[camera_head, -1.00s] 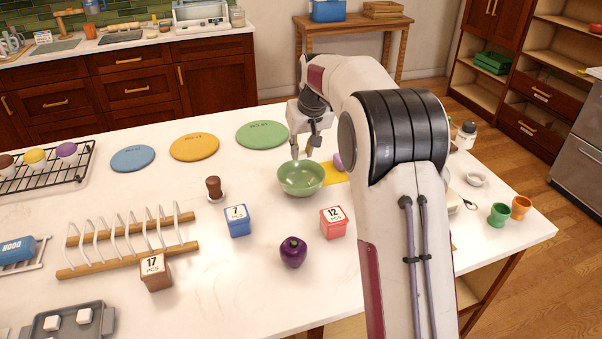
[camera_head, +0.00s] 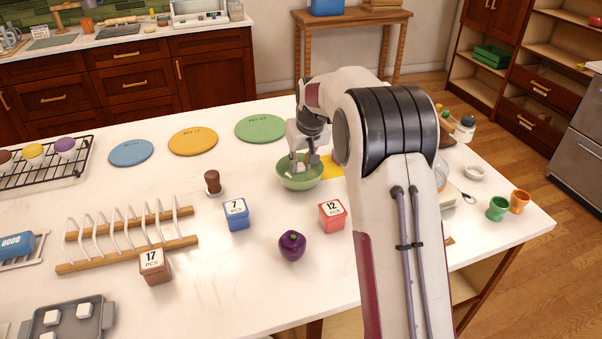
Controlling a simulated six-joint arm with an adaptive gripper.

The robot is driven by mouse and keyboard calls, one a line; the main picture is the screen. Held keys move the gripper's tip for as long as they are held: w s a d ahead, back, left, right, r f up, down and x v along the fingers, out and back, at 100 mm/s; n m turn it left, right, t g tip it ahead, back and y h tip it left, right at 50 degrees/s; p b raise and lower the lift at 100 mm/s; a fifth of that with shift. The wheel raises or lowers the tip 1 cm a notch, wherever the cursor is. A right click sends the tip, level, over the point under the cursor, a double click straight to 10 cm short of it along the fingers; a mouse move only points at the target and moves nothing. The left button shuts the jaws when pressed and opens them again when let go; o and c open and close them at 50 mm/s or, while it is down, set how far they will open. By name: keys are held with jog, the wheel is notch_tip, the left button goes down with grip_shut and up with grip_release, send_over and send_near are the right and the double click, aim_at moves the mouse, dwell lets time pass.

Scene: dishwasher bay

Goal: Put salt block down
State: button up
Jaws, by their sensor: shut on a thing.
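My gripper (camera_head: 301,164) reaches down into the green bowl (camera_head: 301,182) on the white counter. It is shut on a small pale block (camera_head: 300,169), which looks like the salt block. The fingers and the bowl's rim partly hide the block, and I cannot tell whether it touches the bowl's bottom. Similar white blocks (camera_head: 83,311) sit in a grey tray (camera_head: 102,328) at the lower left.
A blue box (camera_head: 236,221), a red box (camera_head: 332,222) and a purple pepper-like object (camera_head: 292,246) stand in front of the bowl. A green round mat (camera_head: 262,128) lies behind.

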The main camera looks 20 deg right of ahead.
aim_at(301, 171)
jog(key=shift+f, duration=1.85)
jog(key=shift+f, duration=0.15)
jog(key=o, duration=0.6)
jog(key=v, duration=1.2)
